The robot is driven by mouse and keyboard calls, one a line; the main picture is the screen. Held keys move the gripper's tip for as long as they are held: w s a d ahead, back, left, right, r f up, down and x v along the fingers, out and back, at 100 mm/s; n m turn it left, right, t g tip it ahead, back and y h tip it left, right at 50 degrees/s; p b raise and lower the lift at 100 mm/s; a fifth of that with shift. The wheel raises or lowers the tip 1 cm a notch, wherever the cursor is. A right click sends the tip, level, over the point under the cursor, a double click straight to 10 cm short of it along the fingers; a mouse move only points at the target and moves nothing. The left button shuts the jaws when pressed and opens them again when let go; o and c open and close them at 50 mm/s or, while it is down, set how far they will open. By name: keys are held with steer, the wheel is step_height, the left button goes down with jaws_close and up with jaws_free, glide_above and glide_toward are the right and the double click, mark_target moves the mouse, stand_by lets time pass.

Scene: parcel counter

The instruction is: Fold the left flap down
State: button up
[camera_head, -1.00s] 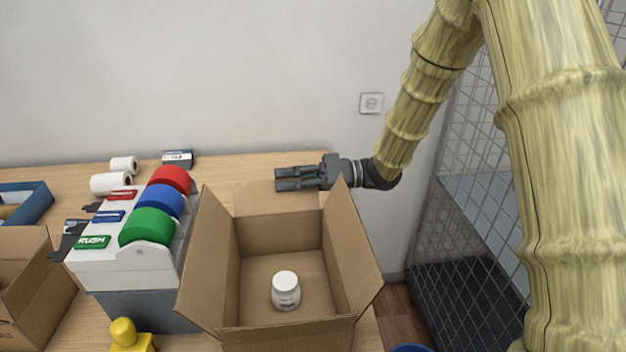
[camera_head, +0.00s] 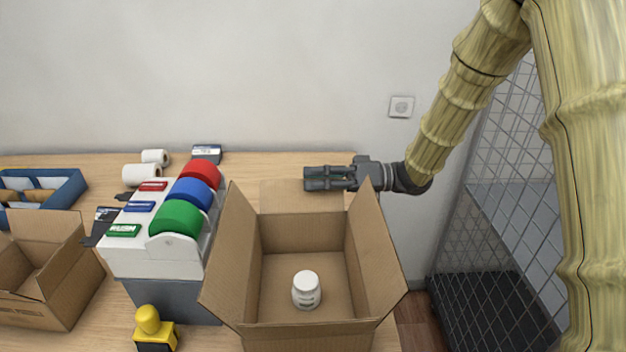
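The open cardboard box (camera_head: 300,332) stands at the counter's front edge. Its left flap (camera_head: 229,252) stands up and leans outward to the left. Its right flap (camera_head: 374,238) also stands up, leaning outward to the right. The far flap (camera_head: 285,196) slopes back behind the box. A white bottle (camera_head: 306,290) stands inside the box. My gripper (camera_head: 308,179) is above the far flap, pointing left, with no object seen in it. Its fingers lie close together in this view, and the gap between them cannot be made out.
A tape dispenser (camera_head: 135,262) with red, blue and green rolls stands close left of the box. A wire mesh cage (camera_head: 480,210) stands right.

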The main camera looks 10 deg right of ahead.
steer(key=d, duration=1.1)
steer(key=shift+s+d, duration=0.2)
steer(key=shift+s, duration=0.15)
